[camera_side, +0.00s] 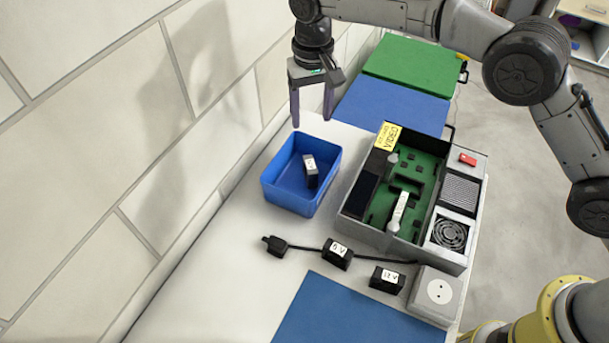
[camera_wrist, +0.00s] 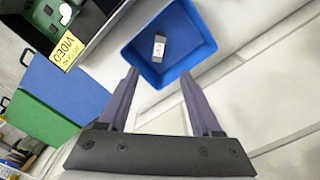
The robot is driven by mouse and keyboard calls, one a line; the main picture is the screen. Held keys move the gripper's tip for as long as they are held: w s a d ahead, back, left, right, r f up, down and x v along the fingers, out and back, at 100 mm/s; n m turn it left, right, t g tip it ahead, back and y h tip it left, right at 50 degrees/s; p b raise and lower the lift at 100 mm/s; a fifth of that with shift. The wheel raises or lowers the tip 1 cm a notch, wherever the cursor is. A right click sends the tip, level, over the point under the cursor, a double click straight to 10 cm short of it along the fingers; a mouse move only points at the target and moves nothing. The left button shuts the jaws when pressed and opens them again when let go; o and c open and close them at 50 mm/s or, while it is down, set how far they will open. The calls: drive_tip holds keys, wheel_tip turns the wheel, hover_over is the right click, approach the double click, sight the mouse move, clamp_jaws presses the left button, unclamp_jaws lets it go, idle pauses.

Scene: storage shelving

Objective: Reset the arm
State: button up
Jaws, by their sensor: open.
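My gripper (camera_side: 311,120) is at the end of my arm, pointing down above the back edge of the blue bin, near the wall. Its two fingers are apart with nothing between them. In the wrist view my gripper (camera_wrist: 159,74) shows both fingers spread, with the blue bin beyond the tips. The blue bin (camera_side: 286,194) stands on the white table and also shows in the wrist view (camera_wrist: 200,62). A small dark block with a white label (camera_side: 311,171) lies inside the bin; it also shows in the wrist view (camera_wrist: 158,47).
A grey computer case (camera_side: 355,237) with a green board stands right of the bin. A black cable plug (camera_side: 274,245), labelled black blocks (camera_side: 337,254) (camera_side: 387,279) and a white socket box (camera_side: 437,294) lie in front. Blue (camera_side: 390,105) and green (camera_side: 412,64) panels lie behind. A tiled wall (camera_side: 100,160) borders the left.

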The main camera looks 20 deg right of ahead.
wheel_tip(320, 180, up, 2)
drive_tip(key=shift+r, duration=0.15)
idle(0.4)
